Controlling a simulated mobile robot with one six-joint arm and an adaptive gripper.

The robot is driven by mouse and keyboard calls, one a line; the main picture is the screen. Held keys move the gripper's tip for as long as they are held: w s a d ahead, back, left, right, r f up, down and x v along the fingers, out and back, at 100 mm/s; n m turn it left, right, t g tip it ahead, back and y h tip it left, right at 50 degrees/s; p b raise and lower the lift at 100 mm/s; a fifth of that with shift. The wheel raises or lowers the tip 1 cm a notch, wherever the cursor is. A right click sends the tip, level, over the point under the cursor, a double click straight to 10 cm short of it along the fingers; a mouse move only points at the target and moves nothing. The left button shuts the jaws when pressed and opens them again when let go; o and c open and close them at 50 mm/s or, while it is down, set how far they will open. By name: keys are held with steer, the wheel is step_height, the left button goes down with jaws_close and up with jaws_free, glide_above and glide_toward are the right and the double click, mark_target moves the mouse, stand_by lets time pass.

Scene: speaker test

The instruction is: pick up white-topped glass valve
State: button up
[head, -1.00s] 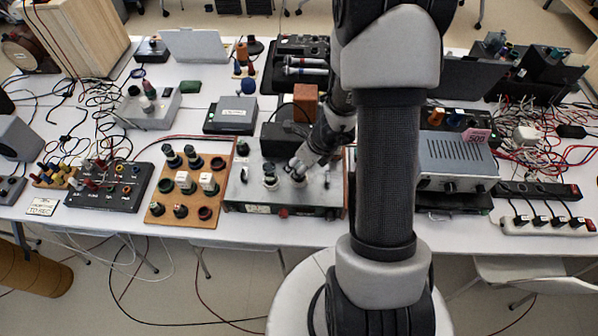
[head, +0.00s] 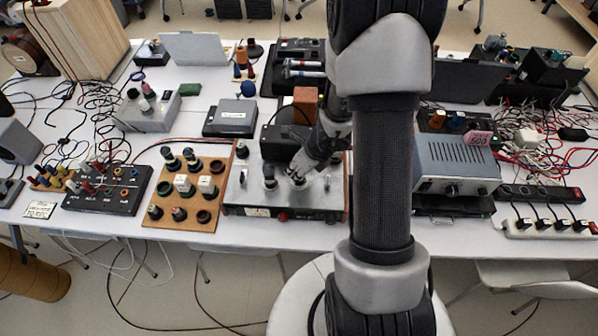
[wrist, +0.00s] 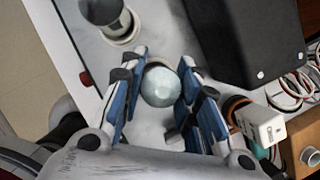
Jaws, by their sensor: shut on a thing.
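The white-topped glass valve (wrist: 161,86) shows its pale round top between my fingers in the wrist view. My gripper (wrist: 160,103) is shut on it, with one blue-padded finger on each side. The valve's lower part is hidden beneath its top. In the head view, my gripper (head: 298,176) is low over the grey metal box (head: 245,195) on the table. I cannot tell whether the valve is clear of the box.
Another valve (head: 269,178) stands on the box left of my gripper; it also shows in the wrist view (wrist: 108,16). A black box (wrist: 262,36) is close by. A wooden board (head: 165,190) with several valves and sockets lies to the left.

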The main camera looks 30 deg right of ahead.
steer(key=shift+c, duration=0.7)
